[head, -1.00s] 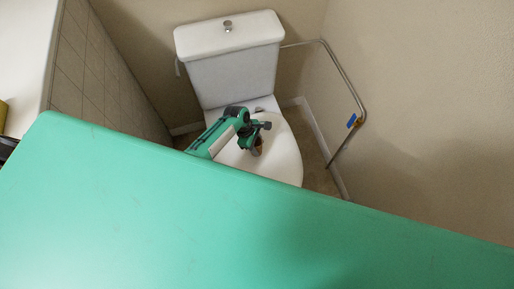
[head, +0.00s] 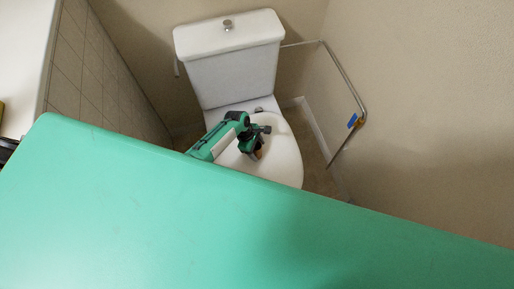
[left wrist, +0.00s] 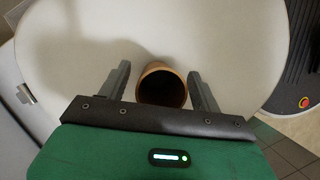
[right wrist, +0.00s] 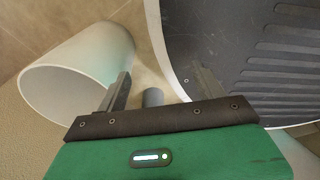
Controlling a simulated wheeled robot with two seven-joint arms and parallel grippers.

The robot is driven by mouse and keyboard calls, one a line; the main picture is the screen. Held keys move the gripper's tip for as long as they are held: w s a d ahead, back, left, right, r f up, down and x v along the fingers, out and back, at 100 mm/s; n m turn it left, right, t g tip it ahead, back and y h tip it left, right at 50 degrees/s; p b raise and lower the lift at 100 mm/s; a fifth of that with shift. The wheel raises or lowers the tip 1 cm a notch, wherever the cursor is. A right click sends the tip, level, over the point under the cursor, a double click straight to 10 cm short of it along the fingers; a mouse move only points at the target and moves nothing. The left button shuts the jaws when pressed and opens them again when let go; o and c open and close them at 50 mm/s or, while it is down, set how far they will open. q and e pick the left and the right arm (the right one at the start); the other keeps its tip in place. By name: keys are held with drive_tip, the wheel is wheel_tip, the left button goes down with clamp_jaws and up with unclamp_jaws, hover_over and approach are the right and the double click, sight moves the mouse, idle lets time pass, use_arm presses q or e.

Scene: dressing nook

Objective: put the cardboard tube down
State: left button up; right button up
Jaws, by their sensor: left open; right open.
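The cardboard tube (left wrist: 162,88) stands on the white toilet lid (left wrist: 232,50) in the left wrist view, its open end facing the camera. My left gripper (left wrist: 162,82) is open, with one finger on each side of the tube and a gap visible at least on the left. In the head view, the tube (head: 258,155) is a small brown patch, partly hidden by my left gripper (head: 256,148) above the lid (head: 284,160). My right gripper (right wrist: 160,85) is open, away from the toilet.
The toilet tank (head: 235,70) stands behind the lid. A metal rail (head: 347,85) with blue tape runs along the right wall. A tiled partition (head: 95,75) is at left. In the right wrist view, a white cylindrical bin (right wrist: 80,65) is beside my right gripper, with a small grey cylinder (right wrist: 152,97) between its fingers.

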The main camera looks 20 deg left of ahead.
use_arm(q)
drive_tip(key=shift+r+p, duration=0.3)
drive_tip(key=shift+r, duration=0.1)
drive_tip(key=p+v, duration=1.1)
drive_tip(key=shift+a+r, duration=0.15)
drive_tip(key=shift+r, duration=0.1)
use_arm(e)
wheel_tip(320, 180, up, 11)
drive_tip(key=s, duration=0.1)
drive_tip(key=shift+r, duration=0.2)
drive_tip(key=shift+s+a, duration=0.2)
drive_tip(key=shift+a, duration=0.1)
